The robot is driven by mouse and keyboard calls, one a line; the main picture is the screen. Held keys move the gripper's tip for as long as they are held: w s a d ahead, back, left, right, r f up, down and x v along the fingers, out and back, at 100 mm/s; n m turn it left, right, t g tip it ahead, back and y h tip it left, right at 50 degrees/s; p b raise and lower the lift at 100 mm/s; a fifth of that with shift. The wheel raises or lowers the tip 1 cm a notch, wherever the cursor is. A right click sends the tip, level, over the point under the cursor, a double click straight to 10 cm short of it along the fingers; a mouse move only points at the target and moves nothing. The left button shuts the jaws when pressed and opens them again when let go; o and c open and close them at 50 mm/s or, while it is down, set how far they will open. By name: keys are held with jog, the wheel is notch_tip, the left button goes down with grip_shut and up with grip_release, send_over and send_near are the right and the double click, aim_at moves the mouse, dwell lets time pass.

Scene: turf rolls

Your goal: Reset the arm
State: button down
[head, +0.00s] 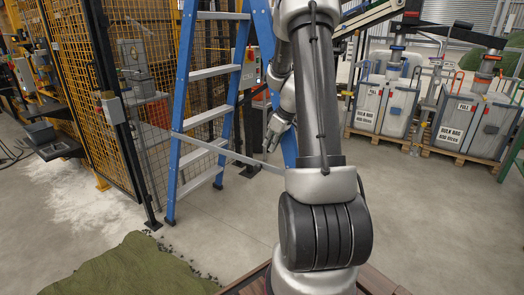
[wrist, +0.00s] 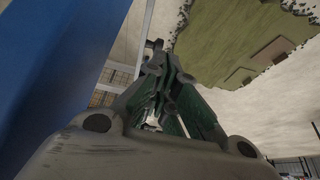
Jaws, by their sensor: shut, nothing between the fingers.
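My arm rises through the middle of the head view, and its end hangs down behind the column of the arm. The gripper is shut and empty. Whether it touches the ladder cannot be told.
The ladder's blue rail also fills the left of the wrist view (wrist: 45,70). A yellow mesh fence (head: 70,60) stands at left. Green turf (head: 135,270) lies at lower left. Bulk-bag pallets (head: 465,125) stand at right. Concrete floor between ladder and pallets is clear.

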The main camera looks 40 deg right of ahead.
jog(key=s+a+m+g+y, duration=0.1)
jog(key=s+a+m+g, duration=0.1)
jog(key=s+m, duration=0.4)
jog(key=s+a+r+n+t+h, duration=0.1)
jog(key=s+a+r+n+h, duration=0.1)
jog(key=s+a+r, duration=1.6)
jog(key=s, duration=0.2)
jog(key=shift+s+r+t+h, duration=0.3)
jog(key=shift+r+t, duration=0.05)
jog(key=shift+t, duration=0.05)
jog(key=shift+d, duration=0.1)
